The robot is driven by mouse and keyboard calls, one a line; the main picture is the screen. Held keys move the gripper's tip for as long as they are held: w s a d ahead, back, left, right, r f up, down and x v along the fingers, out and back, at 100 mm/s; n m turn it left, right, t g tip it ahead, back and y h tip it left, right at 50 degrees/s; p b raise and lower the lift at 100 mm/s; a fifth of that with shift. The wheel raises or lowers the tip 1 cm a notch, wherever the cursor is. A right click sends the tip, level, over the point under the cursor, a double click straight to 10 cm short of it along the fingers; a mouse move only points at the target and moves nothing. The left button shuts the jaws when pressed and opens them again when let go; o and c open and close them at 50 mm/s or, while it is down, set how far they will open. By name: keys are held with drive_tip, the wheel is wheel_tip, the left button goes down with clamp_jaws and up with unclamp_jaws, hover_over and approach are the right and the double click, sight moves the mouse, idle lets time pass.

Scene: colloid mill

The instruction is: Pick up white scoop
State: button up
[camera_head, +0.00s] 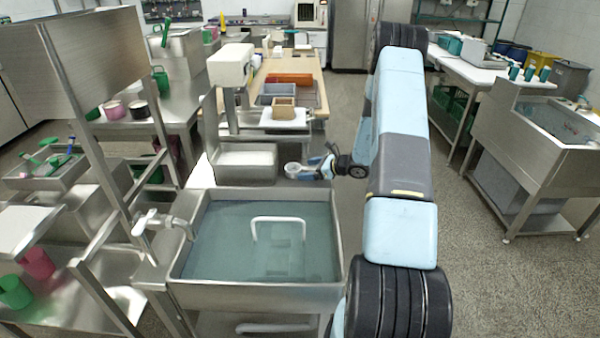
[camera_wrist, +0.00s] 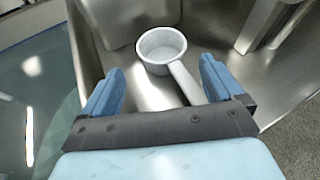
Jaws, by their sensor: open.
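The white scoop (camera_wrist: 161,50) lies on a steel surface in the wrist view. Its round cup is ahead of my gripper (camera_wrist: 162,88), and its handle slants down to the right toward the right finger. My gripper is open, with one blue finger on each side of the picture and nothing held between them. The handle's lower end is hidden behind the gripper's front edge. In the head view the scoop (camera_head: 292,168) shows small beside my gripper (camera_head: 322,168), just behind the sink.
A water-filled steel sink (camera_head: 262,240) lies in front of the scoop. A white and steel machine (camera_head: 232,70) stands behind to the left. A wooden table (camera_head: 290,75) with bins is farther back. Open floor lies to the right, before another steel sink (camera_head: 535,125).

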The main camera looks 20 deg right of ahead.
sight(298, 169)
drive_tip(key=shift+x, duration=2.65)
drive_tip(key=shift+w+d+r, duration=0.15)
drive_tip(key=shift+w, duration=0.05)
drive_tip(key=shift+c, duration=0.2)
drive_tip(key=c, duration=1.1)
drive_tip(key=shift+r, duration=0.15)
